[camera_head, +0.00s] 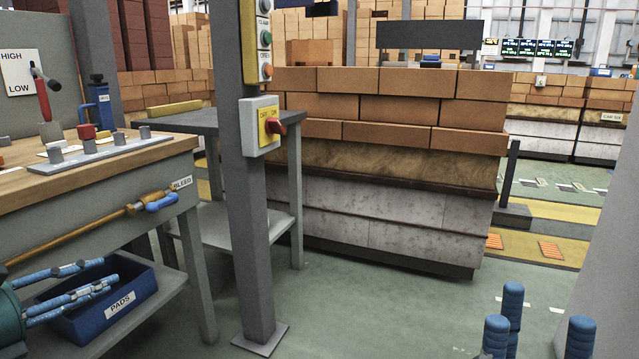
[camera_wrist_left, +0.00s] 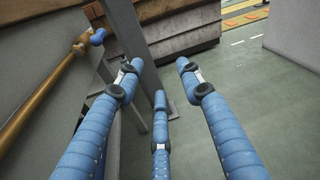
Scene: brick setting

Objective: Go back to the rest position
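My left gripper (camera_head: 97,278) comes in at the lower left of the head view, its blue fingers pointing right across the front of the blue PADS bin (camera_head: 135,305). The left wrist view shows the same gripper (camera_wrist_left: 160,76) with three fingers spread apart and nothing between them, above the green floor. My right gripper (camera_head: 530,315) shows at the lower right of the head view as three upright blue fingers. They stand apart with nothing between them; its palm is out of view.
A workbench (camera_head: 160,153) with a brass pipe (camera_head: 90,230) and blue valve handle (camera_head: 163,202) is at left. A grey post (camera_head: 250,220) carries a red switch (camera_head: 277,127). A brick stack (camera_head: 400,110) stands behind. Green floor (camera_head: 390,315) between my grippers is clear.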

